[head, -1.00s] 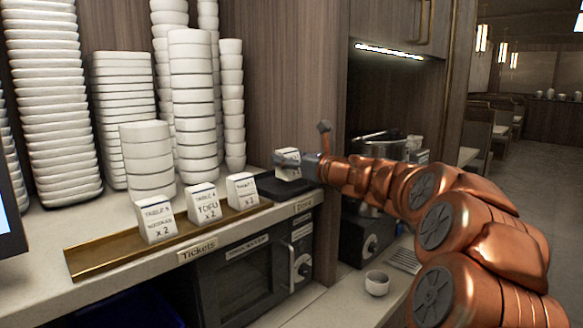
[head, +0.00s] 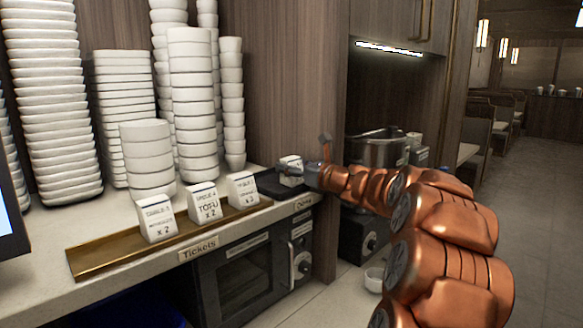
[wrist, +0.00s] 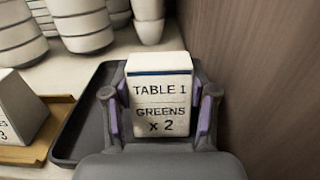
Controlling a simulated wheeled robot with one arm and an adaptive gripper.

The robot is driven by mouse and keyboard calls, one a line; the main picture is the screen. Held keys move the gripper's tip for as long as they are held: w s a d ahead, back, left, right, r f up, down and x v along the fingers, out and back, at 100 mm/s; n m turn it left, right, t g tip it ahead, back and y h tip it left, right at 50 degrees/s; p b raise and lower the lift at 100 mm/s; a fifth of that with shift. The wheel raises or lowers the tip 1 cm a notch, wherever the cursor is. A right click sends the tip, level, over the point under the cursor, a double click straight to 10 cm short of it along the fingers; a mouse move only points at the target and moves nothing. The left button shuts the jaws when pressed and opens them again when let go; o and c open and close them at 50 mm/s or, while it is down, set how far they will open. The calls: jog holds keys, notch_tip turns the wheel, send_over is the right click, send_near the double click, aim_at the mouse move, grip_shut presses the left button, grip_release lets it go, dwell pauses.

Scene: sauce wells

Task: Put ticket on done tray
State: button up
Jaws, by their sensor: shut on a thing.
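My gripper (wrist: 160,115) is shut on a white ticket block (wrist: 160,90) reading "TABLE 1 GREENS x 2", with a finger on each side of it. The ticket stands upright over the dark done tray (wrist: 75,128); I cannot tell whether its base touches the tray. In the head view the ticket (head: 290,168) is at the gripper (head: 305,174), over the dark tray (head: 268,184) at the counter's right end, beside the "Done" label. The ticket's lower part is hidden by the gripper in the wrist view.
Three other tickets stand on the brass ticket rail (head: 100,258), left of the tray. Stacked white bowls (head: 192,105) fill the counter behind. A wooden wall panel (head: 290,80) rises close behind the tray. A small bowl (head: 374,280) sits low on the right.

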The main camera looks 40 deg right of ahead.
jog(key=shift+f, duration=0.2)
jog(key=o, duration=0.9)
jog(key=shift+c, duration=0.2)
jog(key=shift+r, duration=0.1)
jog(key=shift+s, duration=0.3)
jog(key=s+d+b, duration=0.1)
jog(key=s, duration=1)
jog(key=shift+s+d, duration=0.15)
jog(key=shift+d, duration=0.2)
jog(key=shift+a, duration=0.1)
